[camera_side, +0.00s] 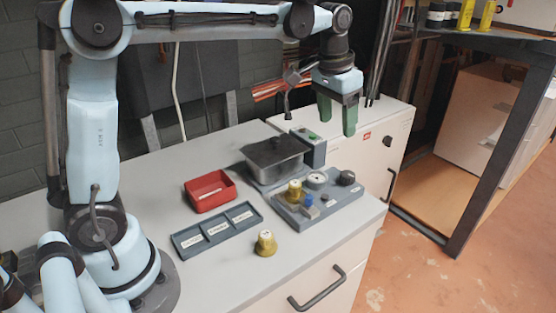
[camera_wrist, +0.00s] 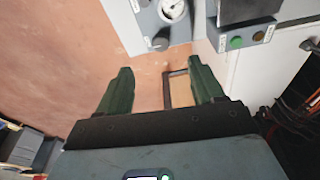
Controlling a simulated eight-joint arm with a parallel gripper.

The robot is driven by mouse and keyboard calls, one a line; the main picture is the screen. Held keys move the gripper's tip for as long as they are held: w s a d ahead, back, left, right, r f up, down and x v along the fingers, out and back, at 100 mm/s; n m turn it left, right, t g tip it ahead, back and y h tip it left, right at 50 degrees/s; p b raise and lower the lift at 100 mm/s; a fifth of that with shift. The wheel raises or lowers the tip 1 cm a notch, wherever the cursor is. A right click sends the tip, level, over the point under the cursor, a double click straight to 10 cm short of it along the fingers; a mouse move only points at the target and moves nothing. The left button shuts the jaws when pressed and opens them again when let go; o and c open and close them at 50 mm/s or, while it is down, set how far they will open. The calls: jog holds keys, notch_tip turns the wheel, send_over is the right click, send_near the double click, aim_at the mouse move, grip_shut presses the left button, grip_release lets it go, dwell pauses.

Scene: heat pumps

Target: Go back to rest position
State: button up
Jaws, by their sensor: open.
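My gripper (camera_side: 338,112) has green fingers that are apart with nothing between them. In the side view it hangs pointing down, in the air at the right end of the bench, above and behind the grey fixture. In the wrist view my gripper (camera_wrist: 158,88) also shows open and empty over the floor. The grey fixture (camera_side: 345,195) carries a yellow-topped part, a blue knob, a white gauge and a dark knob. A loose brass-coloured cap (camera_side: 265,243) stands on the bench near the front edge.
A white cabinet (camera_side: 380,145) and dark-framed shelving (camera_side: 490,130) stand at right.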

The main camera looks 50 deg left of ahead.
jog(key=s+f+t, duration=0.2)
jog(key=s+f, duration=0.1)
jog(key=s, duration=0.5)
jog(key=s+f+t, duration=0.3)
jog(key=s, duration=0.6)
jog(key=shift+a+n, duration=0.4)
jog(key=shift+a, duration=0.05)
dwell(5.7)
